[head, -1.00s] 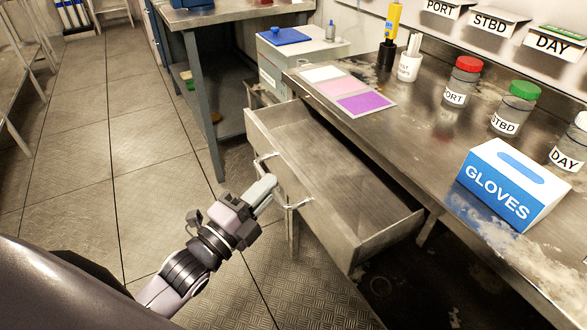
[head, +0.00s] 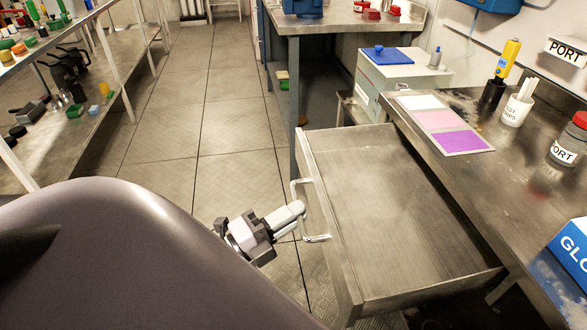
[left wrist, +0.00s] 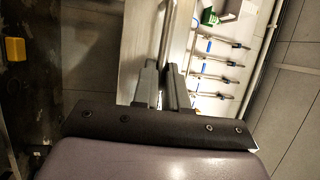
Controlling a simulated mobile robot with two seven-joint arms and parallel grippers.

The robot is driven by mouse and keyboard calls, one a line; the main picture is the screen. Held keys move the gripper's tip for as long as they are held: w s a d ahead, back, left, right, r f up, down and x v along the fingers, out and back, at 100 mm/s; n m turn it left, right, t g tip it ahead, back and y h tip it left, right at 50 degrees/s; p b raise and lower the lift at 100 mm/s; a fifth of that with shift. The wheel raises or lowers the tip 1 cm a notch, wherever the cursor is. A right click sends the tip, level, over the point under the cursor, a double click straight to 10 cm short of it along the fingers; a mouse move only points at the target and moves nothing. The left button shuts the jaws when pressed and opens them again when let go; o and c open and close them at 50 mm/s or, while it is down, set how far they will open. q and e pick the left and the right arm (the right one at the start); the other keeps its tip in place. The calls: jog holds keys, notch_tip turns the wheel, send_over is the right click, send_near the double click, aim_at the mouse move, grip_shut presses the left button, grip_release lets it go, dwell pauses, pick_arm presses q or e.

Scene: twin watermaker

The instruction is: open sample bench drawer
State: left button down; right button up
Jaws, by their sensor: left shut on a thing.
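The sample bench drawer (head: 400,215) is pulled well out of the steel bench (head: 455,175) and looks empty inside. Its metal handle (head: 318,239) stands off the front panel. My left gripper (head: 297,209) comes in from the left, with its fingers at the handle. In the left wrist view its two dark fingers (left wrist: 166,88) are close together, with the thin handle bar (left wrist: 168,35) running between them. The fingers are shut on the handle; the exact contact is partly hidden. My right gripper is not in view.
A colour mat (head: 445,122), a cup of test strips (head: 516,109), a jar (head: 570,145) and a glove box (head: 570,255) are on the bench. The tiled floor (head: 235,120) at left is clear.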

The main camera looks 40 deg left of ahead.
pick_arm(q)
jog(key=c, duration=1.2)
grip_release()
jog(key=shift+o, duration=0.2)
jog(key=v, duration=0.7)
jog(key=shift+s, duration=0.1)
jog(key=d+f+n+g+y+p, duration=0.3)
jog(key=d+f+n+g+p, duration=0.4)
jog(key=n, duration=1.1)
jog(key=d+g+p, duration=0.2)
jog(key=p, duration=0.2)
jog(key=shift+d+f, duration=0.3)
jog(key=shift+f, duration=0.05)
